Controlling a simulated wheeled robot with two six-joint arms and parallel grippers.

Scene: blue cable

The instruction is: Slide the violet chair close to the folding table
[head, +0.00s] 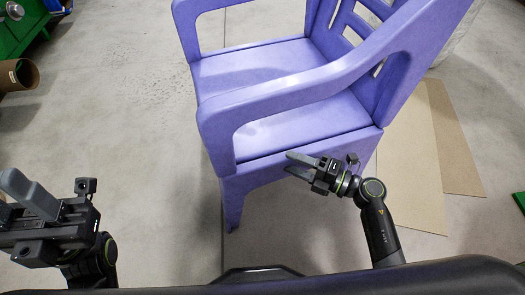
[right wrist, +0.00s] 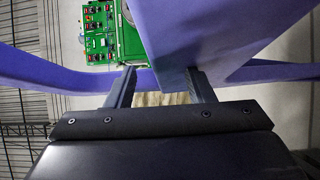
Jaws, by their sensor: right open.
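The violet chair (head: 285,120) stands upright in the middle of the head view, its slatted back toward the upper right. Its underside and legs fill much of the right wrist view (right wrist: 205,35). My right gripper (head: 289,163) is open beside the near side of the chair, just below the seat edge. I cannot tell whether its fingers touch the chair; nothing shows clearly gripped between them in the right wrist view (right wrist: 162,82). My left gripper (head: 18,190) is at the lower left, away from the chair, and its jaw opening is unclear. I see no folding table in either view.
Flat tan cardboard sheets (head: 415,175) lie on the floor right of the chair. A green cabinet-like object (head: 20,25) and a brown cardboard tube (head: 18,75) are at the upper left. The concrete floor (head: 120,110) left of the chair is clear.

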